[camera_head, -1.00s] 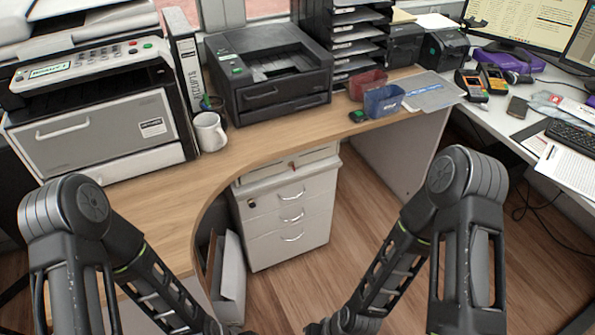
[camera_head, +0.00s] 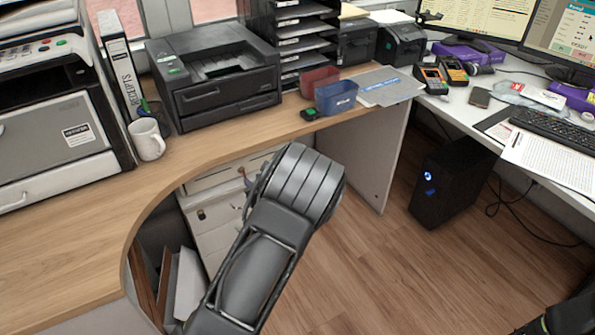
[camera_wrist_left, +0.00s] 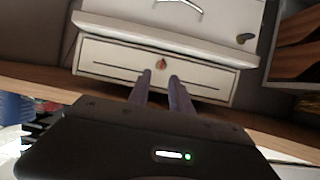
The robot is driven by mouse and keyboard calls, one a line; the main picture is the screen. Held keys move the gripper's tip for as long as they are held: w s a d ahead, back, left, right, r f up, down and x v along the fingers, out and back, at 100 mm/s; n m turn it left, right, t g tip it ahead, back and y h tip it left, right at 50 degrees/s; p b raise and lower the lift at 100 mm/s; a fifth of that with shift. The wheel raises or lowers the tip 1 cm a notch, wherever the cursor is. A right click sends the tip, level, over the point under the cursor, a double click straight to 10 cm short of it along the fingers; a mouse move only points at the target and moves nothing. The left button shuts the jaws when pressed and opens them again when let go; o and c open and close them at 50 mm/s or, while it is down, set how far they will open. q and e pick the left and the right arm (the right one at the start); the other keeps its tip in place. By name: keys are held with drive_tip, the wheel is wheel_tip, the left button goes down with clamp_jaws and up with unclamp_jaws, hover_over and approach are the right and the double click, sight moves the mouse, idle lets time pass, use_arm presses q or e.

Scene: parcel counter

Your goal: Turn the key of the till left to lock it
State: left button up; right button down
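The till (camera_head: 208,178) is a shallow pale drawer under the wooden counter, partly hidden behind my left arm in the head view. In the left wrist view the till (camera_wrist_left: 110,60) shows its pale front with a small reddish-brass key (camera_wrist_left: 162,62) at the middle. My left gripper (camera_wrist_left: 161,78) points at the key; its two fingers are apart, with a gap between them just short of the key in the picture. I see no contact. The key's turn angle is too small to read. In the head view my left arm hides most of that gripper.
A white drawer cabinet (camera_head: 216,238) with its own lock stands below the till. The counter (camera_head: 70,235) overhangs both. A mug (camera_head: 147,139), a printer (camera_head: 215,75) and small bins stand on top. A black computer (camera_head: 452,182) stands on the floor at right.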

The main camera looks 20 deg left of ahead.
sight(244, 174)
use_arm(q)
drive_tip(key=shift+a+r+y, duration=0.1)
drive_tip(key=shift+r+y, duration=0.2)
drive_tip(key=shift+r, duration=0.05)
drive_tip(key=b+x, duration=0.1)
drive_tip(key=x, duration=0.7)
drive_tip(key=shift+f, duration=0.1)
drive_tip(key=shift+c, duration=0.4)
clamp_jaws()
idle(1.0)
